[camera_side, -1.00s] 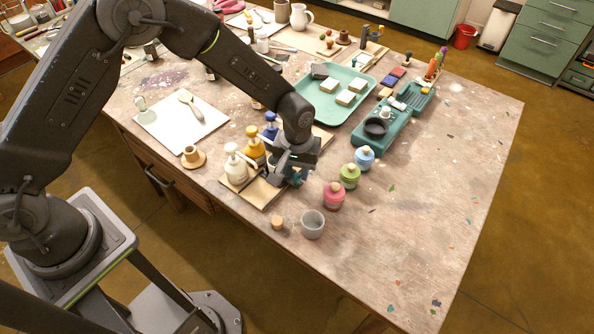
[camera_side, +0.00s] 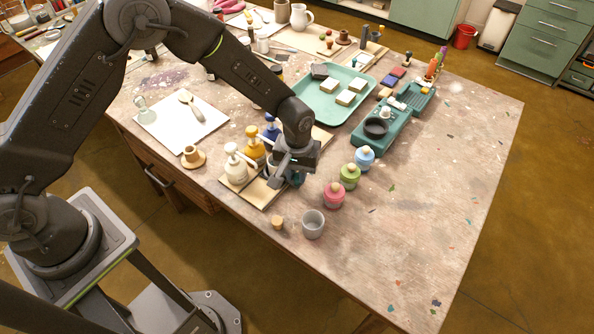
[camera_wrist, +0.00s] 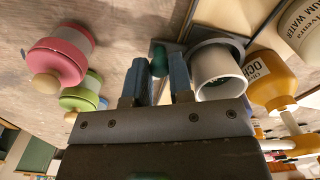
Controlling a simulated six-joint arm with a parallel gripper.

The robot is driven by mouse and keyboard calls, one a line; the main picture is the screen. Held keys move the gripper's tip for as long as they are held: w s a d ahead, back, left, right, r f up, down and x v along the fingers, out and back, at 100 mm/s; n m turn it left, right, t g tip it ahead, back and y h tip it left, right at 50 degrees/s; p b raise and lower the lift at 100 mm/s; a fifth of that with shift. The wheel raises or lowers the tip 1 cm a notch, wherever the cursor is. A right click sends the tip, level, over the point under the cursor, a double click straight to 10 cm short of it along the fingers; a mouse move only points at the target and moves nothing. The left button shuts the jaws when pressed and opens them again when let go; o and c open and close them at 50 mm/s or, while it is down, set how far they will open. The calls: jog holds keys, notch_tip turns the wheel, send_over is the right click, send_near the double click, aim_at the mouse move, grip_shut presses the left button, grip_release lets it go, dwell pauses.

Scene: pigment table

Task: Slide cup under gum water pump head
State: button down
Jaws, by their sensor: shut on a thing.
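The white gum water bottle (camera_side: 236,168) stands at the front of the row of pump bottles; its label shows in the wrist view (camera_wrist: 303,30). My gripper (camera_side: 285,172) is low, just right of the row. In the wrist view, my gripper's two blue-grey fingers (camera_wrist: 160,72) are closed around a dark green part, seemingly the cup's handle. Whether the cup touches the board below is unclear.
Pink (camera_side: 334,196), green (camera_side: 350,176) and blue (camera_side: 365,158) jars stand in a line to the right. A grey cup (camera_side: 313,225) and a cork (camera_side: 277,223) are in front. The teal tray (camera_side: 325,110) lies behind. The right side of the table is clear.

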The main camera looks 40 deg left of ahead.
jog(key=shift+s, duration=0.1)
jog(key=shift+s, duration=1.8)
jog(key=c, duration=1.3)
grip_release()
jog(key=shift+r, duration=0.1)
notch_tip(320, 180, up, 14)
